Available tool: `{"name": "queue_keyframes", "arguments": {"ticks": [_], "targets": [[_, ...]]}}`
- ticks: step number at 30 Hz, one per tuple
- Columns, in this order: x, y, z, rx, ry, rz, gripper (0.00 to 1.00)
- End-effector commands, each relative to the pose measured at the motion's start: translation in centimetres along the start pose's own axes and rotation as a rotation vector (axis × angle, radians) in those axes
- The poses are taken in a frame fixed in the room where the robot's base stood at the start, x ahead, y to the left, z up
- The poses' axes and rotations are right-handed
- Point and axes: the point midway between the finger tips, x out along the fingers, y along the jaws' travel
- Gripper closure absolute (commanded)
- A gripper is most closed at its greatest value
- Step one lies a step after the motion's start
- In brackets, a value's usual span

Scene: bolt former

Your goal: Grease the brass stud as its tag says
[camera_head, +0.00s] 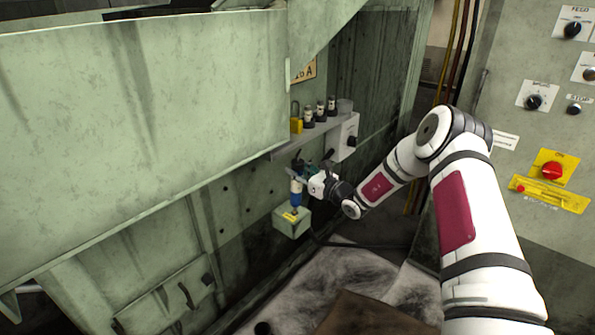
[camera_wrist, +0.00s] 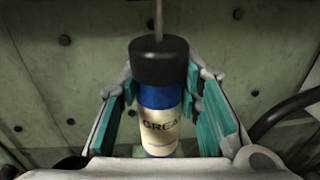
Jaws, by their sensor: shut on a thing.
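My gripper (camera_head: 304,184) is shut around a blue and cream cylinder with a black cap, the grease container (camera_wrist: 160,110). Its label starts with "GREA". A thin rod rises from the cap in the wrist view. In the head view the container (camera_head: 296,190) is upright in front of the green machine wall, just above a small green box (camera_head: 291,226) with a yellow label on top. I cannot tell whether the container touches the box.
A shelf (camera_head: 312,130) above my gripper holds a yellow padlock-like thing (camera_head: 296,122) and several dark-topped small bottles. A white switch box (camera_head: 347,137) is to its right. A black hose (camera_head: 345,244) runs below. A control panel (camera_head: 540,110) stands at right.

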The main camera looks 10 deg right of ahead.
Motion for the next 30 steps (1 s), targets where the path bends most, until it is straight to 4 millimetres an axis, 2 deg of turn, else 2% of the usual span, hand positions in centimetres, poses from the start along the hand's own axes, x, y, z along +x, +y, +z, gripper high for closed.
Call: {"name": "queue_keyframes", "arguments": {"ticks": [30], "targets": [[-0.07, 0.03, 0.36, 0.002, 0.004, 0.0, 1.0]]}}
